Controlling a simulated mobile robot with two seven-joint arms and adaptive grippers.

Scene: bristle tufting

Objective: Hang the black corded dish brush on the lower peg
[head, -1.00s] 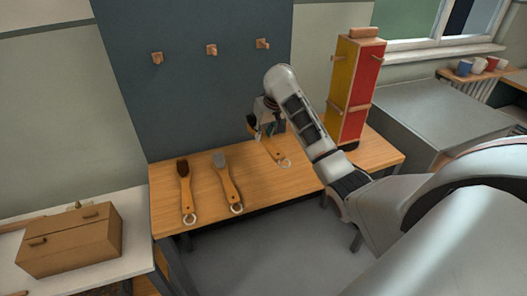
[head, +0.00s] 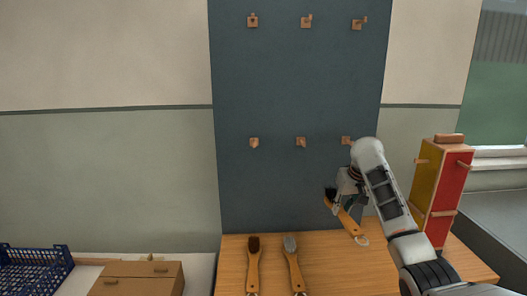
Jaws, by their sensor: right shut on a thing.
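My right gripper (head: 343,203) is shut on the black corded dish brush (head: 350,222), which has a light wooden handle. The brush is tilted, with its dark bristle head (head: 331,194) up and left and a pale cord loop (head: 361,240) at its lower right end. It is in front of the dark board (head: 300,90), below the lower row of pegs. That row has a left peg (head: 254,142), a middle peg (head: 300,142) and a right peg (head: 346,140), the right one close above my gripper. All three look empty. My left gripper is not in view.
Three upper pegs, including one at top left (head: 252,20), are empty. A brown-bristled brush (head: 252,268) and a grey-bristled brush (head: 293,268) lie on the wooden table (head: 330,270). A red and yellow block (head: 442,190) stands right. A blue crate (head: 35,270) and cardboard box (head: 140,280) are left.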

